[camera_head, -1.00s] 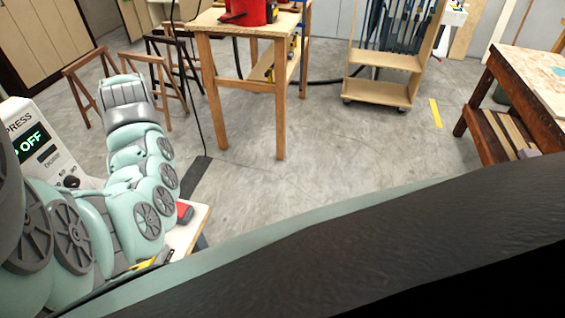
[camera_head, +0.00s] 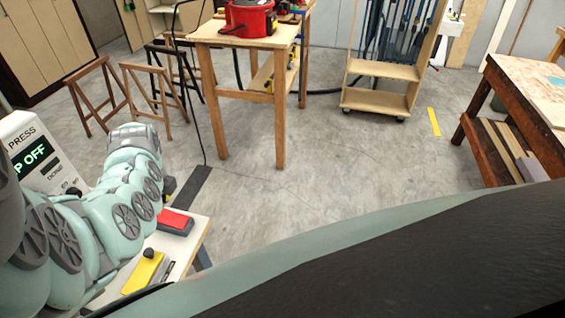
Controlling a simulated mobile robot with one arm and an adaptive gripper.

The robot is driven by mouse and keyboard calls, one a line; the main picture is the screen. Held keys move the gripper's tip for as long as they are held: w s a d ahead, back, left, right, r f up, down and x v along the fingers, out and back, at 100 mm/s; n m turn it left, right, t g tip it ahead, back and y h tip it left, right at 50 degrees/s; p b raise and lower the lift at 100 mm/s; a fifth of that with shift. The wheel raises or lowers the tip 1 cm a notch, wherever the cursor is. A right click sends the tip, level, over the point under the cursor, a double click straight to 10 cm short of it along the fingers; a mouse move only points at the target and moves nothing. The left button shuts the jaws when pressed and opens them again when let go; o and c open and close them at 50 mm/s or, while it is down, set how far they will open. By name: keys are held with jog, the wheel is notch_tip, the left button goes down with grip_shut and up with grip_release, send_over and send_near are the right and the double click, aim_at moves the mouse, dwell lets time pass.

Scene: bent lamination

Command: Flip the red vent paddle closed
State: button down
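A red paddle-like block (camera_head: 175,219) on a grey base sits near the right edge of a pale table (camera_head: 205,228) at the lower left. I take it to be the red vent paddle; whether it is open or closed I cannot tell. A yellow piece (camera_head: 143,272) with a dark knob lies in front of it. A white press control box (camera_head: 32,140) with a green display ending in "P OFF" stands at the left edge. My teal arm reaches up left of the red block and covers part of the table. My gripper is not visible; the arm's end is hidden behind its own links.
A wooden table (camera_head: 243,97) with a red vacuum (camera_head: 249,17) stands behind. Wooden sawhorses (camera_head: 140,98) are at the back left, a wheeled rack (camera_head: 380,98) at the back right, a workbench (camera_head: 490,120) at the right.

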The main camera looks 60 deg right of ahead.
aim_at(165, 218)
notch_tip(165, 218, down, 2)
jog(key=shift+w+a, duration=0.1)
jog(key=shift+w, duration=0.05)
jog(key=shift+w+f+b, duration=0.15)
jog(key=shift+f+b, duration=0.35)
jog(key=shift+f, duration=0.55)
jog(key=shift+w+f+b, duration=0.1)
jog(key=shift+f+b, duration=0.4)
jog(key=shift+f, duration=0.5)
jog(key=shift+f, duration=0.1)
